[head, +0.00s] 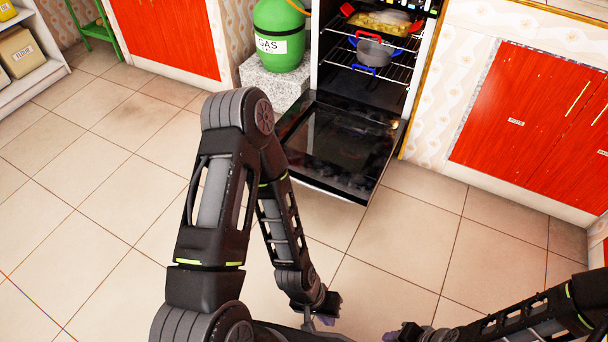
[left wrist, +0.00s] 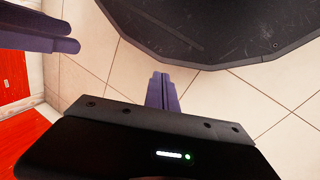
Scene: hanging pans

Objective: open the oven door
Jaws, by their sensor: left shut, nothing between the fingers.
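The oven (head: 317,45) stands at the top centre of the head view, its inside exposed. Its dark glass door (head: 335,150) is swung down and out in front, lying open above the floor. My left gripper (head: 326,318) is at the bottom centre, well in front of the door and apart from it. In the left wrist view its purple fingers (left wrist: 161,91) are together with nothing between them. Purple fingers (left wrist: 45,32) also show at the left wrist view's upper left.
A grey pot (head: 376,53) and a red-handled dish (head: 378,22) sit on oven racks. A green gas cylinder (head: 279,38) stands on a speckled block (head: 270,88) left of the oven. Red cabinets (head: 520,120) are at right. Tiled floor is clear at left.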

